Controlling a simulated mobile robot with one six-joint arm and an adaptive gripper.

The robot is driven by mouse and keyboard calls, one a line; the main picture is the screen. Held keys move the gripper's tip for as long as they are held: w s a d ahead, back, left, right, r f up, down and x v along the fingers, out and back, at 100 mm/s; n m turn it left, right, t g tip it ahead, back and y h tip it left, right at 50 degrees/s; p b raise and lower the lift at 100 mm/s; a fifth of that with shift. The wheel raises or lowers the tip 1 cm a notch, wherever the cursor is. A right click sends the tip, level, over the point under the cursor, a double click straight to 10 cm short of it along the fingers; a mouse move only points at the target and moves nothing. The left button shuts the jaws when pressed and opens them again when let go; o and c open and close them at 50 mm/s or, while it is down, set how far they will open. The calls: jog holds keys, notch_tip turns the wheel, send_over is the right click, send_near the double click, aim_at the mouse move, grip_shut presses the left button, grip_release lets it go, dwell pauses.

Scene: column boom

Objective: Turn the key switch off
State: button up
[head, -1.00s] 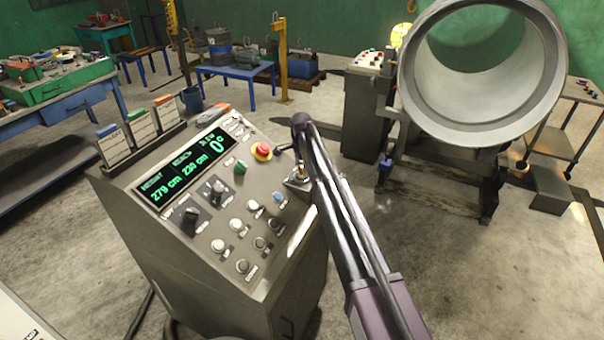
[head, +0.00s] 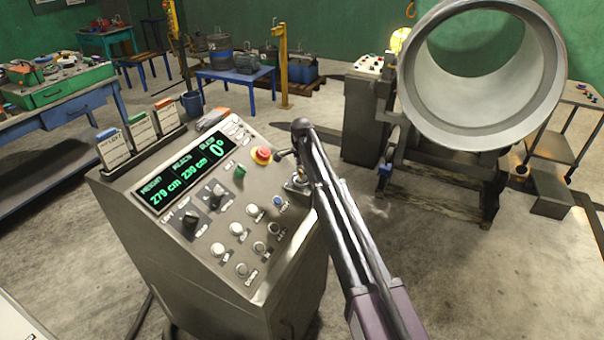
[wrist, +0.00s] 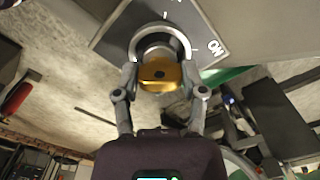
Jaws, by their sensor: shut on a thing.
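The key switch is on the right side of the grey console's sloped panel. In the wrist view its gold key (wrist: 160,75) sits in a round collar (wrist: 158,38) on a dark plate (wrist: 112,42) that reads "ON" at the right. My gripper (wrist: 160,82) has one finger on each side of the key and is shut on it. In the head view my gripper (head: 291,153) is at the panel's right edge, and my arm reaches in from the lower right. The key is mostly hidden there; only part of the switch plate (head: 297,184) shows.
The console (head: 200,250) carries a lit green display (head: 185,172), a red stop button (head: 262,155), a green button (head: 240,171) and several knobs. A large grey pipe (head: 480,75) stands behind at right. Workbenches line the left. Open floor lies right of the console.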

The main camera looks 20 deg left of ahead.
jog(key=shift+n, duration=0.4)
jog(key=n, duration=0.2)
jog(key=shift+n, duration=0.3)
jog(key=n, duration=0.4)
jog(key=shift+d+n, duration=0.1)
jog(key=shift+n, duration=0.2)
jog(key=n, duration=0.3)
jog(key=shift+n, duration=0.3)
jog(key=n, duration=0.4)
jog(key=shift+n, duration=0.3)
jog(key=o, duration=1.2)
jog(key=shift+c, duration=0.2)
